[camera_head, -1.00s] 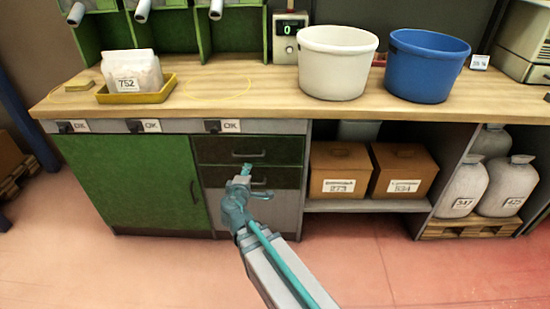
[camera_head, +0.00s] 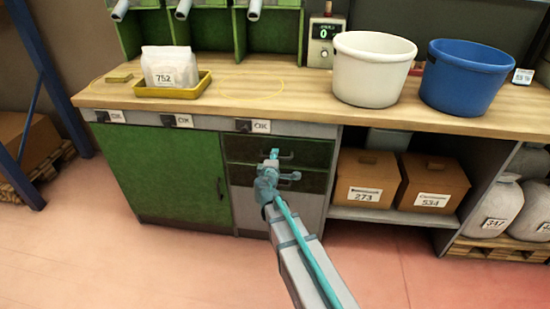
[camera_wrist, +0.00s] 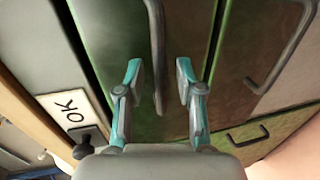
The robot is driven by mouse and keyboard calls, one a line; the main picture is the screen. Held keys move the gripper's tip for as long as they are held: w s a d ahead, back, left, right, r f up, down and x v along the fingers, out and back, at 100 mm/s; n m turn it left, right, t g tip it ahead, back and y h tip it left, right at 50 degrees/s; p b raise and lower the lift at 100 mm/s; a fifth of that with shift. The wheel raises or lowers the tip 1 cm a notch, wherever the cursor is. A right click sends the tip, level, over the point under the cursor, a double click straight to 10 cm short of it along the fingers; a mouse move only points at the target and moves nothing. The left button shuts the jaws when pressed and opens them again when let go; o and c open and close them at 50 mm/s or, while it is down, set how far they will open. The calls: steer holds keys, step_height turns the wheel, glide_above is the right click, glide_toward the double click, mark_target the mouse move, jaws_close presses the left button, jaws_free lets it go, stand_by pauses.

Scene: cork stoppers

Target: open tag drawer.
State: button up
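Two dark green drawers, one above the other, are in the cabinet under the bench: the upper drawer (camera_head: 246,149) and the lower drawer (camera_head: 246,177). Both look shut. No tag naming either is readable. My gripper (camera_head: 273,155) is in front of the upper drawer and partly hides its handle. In the wrist view, turned sideways, my gripper (camera_wrist: 158,72) is open, one finger on each side of the upper drawer's bar handle (camera_wrist: 156,35). I cannot tell whether either finger touches it. The lower drawer's handle (camera_wrist: 287,45) is to the right.
A green cupboard door (camera_head: 165,175) is left of the drawers. A black knob (camera_wrist: 82,150) beside an OK label (camera_wrist: 70,110) is close to the gripper's left. Brown boxes (camera_head: 365,180) stand on the shelf to the right. The floor in front (camera_head: 150,255) is clear.

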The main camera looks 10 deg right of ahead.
steer(key=shift+w+d+f, duration=0.1)
steer(key=shift+w+d, duration=0.05)
steer(key=shift+w, duration=0.2)
jaws_close()
steer(key=shift+s, duration=0.1)
